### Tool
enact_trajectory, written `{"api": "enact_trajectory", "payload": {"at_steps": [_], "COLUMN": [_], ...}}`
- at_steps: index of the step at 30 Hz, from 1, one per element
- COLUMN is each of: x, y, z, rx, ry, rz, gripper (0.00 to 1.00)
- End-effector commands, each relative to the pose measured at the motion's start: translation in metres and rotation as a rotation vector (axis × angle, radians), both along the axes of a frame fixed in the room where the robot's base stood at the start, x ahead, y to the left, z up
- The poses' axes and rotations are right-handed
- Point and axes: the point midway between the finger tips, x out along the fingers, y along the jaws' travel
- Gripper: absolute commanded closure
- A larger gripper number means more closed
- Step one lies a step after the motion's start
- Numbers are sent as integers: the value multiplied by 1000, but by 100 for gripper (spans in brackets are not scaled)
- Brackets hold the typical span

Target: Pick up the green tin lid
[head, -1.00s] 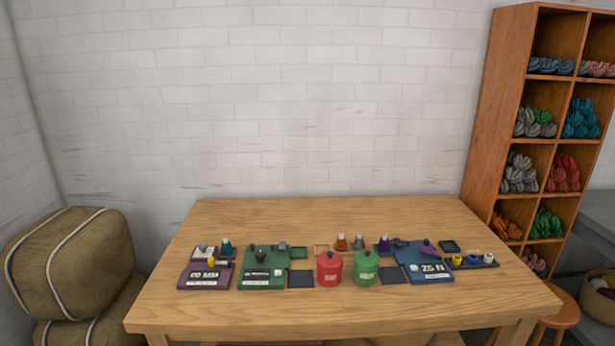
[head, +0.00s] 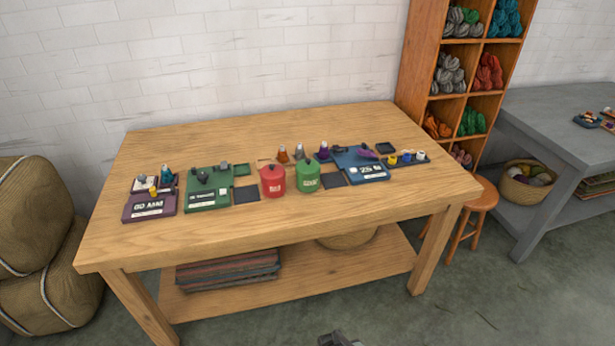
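The green tin (head: 308,184) stands upright on the wooden table. Its green lid (head: 307,166), with a small dark knob, sits on top of it. A red tin (head: 272,184) of like shape stands just left of it, also lidded. Only a small grey and dark tip (head: 340,339) of what looks like my gripper shows at the bottom edge, well below and in front of the table. Its fingers cannot be made out, and it is far from the lid.
The wooden table (head: 260,235) has a clear front strip. Purple (head: 150,208), green (head: 207,199) and blue (head: 360,174) boards with small items flank the tins. Small bottles stand behind the tins. A stool (head: 480,200), a wool shelf (head: 420,60) and a grey table (head: 560,130) are at right.

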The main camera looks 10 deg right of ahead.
Motion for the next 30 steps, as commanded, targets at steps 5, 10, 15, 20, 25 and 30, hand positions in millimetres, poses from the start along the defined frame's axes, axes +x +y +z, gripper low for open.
{"api": "enact_trajectory", "payload": {"at_steps": [5,10,15,20,25,30], "x": [0,0,0,0,0,0], "y": [0,0,0,0,0,0], "z": [0,0,0,0,0,0], "rx": [0,0,0,0,0,0], "ry": [0,0,0,0,0,0], "rz": [0,0,0,0,0,0], "gripper": [81,65,48,33,17,0]}}
